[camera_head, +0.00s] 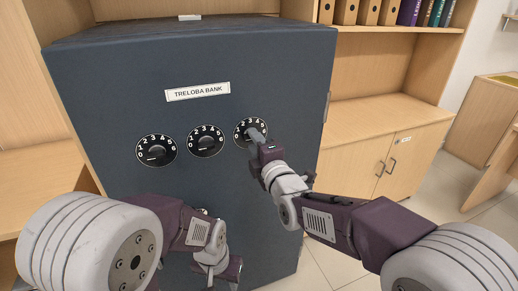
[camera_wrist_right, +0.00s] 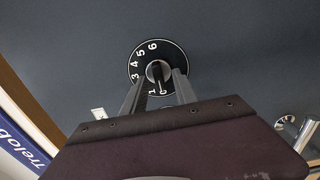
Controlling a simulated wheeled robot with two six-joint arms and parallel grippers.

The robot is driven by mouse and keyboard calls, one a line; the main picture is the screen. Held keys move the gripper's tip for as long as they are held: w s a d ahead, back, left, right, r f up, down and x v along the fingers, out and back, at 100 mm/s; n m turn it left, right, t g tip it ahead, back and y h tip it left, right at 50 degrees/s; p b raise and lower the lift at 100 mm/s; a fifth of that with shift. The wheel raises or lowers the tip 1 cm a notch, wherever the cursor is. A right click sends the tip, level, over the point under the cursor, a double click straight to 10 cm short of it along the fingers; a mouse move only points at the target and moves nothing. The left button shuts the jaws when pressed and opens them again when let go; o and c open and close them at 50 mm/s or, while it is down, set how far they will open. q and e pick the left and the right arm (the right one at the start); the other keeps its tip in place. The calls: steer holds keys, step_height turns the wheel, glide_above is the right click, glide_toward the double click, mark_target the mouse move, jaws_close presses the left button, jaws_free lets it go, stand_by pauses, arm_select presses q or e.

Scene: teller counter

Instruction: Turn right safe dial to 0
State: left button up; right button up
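The dark blue-grey safe (camera_head: 110,105) carries three black dials with white numbers in a row. The right dial (camera_head: 240,127) is partly covered by my right gripper (camera_head: 256,134). In the right wrist view, the right dial (camera_wrist_right: 139,58) shows its knob (camera_wrist_right: 155,72) between the two fingers of my right gripper (camera_wrist_right: 160,82). Those fingers look apart, one on each side of the knob; contact is unclear. The knob's white mark sits near the 0 and 1. My left gripper (camera_head: 222,268) is low in front of the safe, its fingers hard to make out.
The left dial (camera_head: 156,150) and middle dial (camera_head: 205,141) are untouched by either gripper. A TRELOBA BANK label (camera_head: 198,92) is above them. A wooden cabinet (camera_head: 375,150) stands right of the safe. A metallic fitting (camera_wrist_right: 288,122) shows at right in the wrist view.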

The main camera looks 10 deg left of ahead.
steer(key=v, duration=0.7)
steer(key=shift+s+d, duration=0.25)
steer(key=shift+s, duration=0.1)
steer(key=shift+w+d, duration=0.1)
